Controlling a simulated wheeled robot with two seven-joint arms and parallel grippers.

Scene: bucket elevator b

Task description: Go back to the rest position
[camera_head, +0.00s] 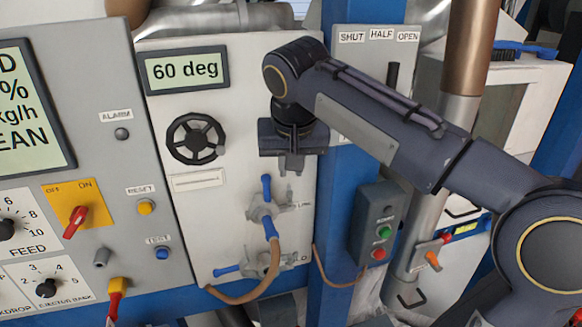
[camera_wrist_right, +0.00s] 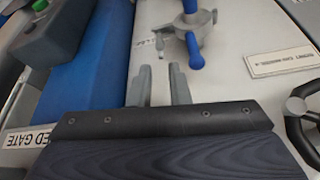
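My right gripper (camera_head: 291,171) hangs in front of the white panel (camera_head: 225,130), its fingers pointing down, above the upper blue-handled valve (camera_head: 264,211). In the right wrist view its two grey fingers (camera_wrist_right: 162,82) stand apart with only panel showing between them, so it is open and empty. The same valve (camera_wrist_right: 190,38) shows just beyond the fingertips, with a visible gap. My right arm reaches in from the right across the blue post. My left gripper is not in view.
A black handwheel (camera_head: 195,139) and a "60 deg" display (camera_head: 186,70) are left of the gripper. A lever (camera_head: 392,76) with SHUT, HALF, OPEN labels and a green-and-red button box (camera_head: 376,225) are near the arm. A brown hose (camera_head: 262,280) hangs below.

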